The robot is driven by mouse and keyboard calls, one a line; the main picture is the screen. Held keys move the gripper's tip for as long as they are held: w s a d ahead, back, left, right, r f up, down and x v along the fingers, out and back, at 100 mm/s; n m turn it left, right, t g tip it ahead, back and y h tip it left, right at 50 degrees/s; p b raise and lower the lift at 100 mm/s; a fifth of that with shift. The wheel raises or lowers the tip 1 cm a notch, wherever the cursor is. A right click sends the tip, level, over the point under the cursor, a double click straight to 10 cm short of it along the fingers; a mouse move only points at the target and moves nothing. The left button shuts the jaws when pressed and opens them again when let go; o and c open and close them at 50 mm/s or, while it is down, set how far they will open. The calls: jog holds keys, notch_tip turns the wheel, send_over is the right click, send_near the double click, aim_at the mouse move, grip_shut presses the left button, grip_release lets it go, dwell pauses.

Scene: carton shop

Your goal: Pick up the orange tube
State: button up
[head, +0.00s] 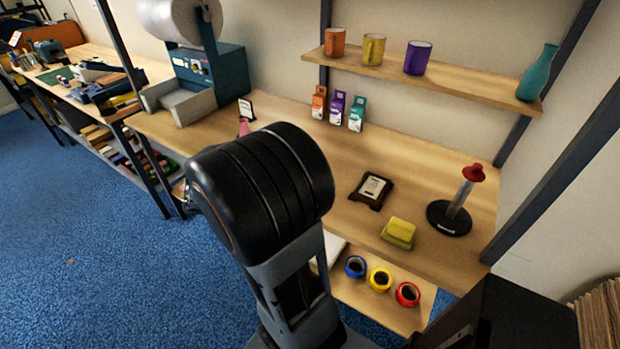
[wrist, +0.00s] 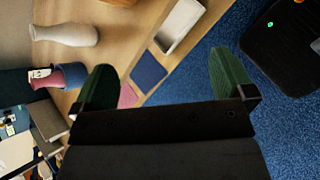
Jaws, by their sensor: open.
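An orange cylinder (head: 335,42), open at the top like a cup, stands at the left end of the upper wall shelf in the head view. It is the most tube-like orange thing I see, beside a yellow one (head: 373,50) and a purple one (head: 417,58). My gripper (wrist: 162,62) is open and empty in the wrist view, its two green fingers wide apart. In the head view my arm hides most of it; it is left of and well below the shelf, apart from the cylinder. I cannot make out the cylinder in the wrist view.
Orange, purple and teal small boxes (head: 337,109) stand on the workbench (head: 310,150) below the shelf (head: 470,82). A teal bottle (head: 537,73) stands at the shelf's right end. A plaque (head: 371,190), yellow block (head: 398,232) and red-topped post (head: 460,196) occupy the bench's right.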

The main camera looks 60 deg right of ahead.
jog(key=d+f+n+h, duration=0.1)
jog(key=d+n, duration=0.1)
jog(key=d, duration=0.3)
jog(key=d+f+n+h+p, duration=0.1)
jog(key=d+f+n, duration=0.1)
jog(key=d, duration=0.4)
jog(key=d+f+n+h, duration=0.2)
jog(key=d+n, duration=0.1)
jog(key=d, duration=0.2)
jog(key=shift+w+d+f+n+p, duration=0.25)
jog(key=shift+w+d+n+p, duration=0.05)
jog(key=shift+p, duration=0.05)
jog(key=shift+p+x, duration=0.85)
jog(key=shift+x, duration=2.5)
jog(key=shift+s+r, duration=0.15)
jog(key=c, duration=0.5)
jog(key=shift+r, duration=0.1)
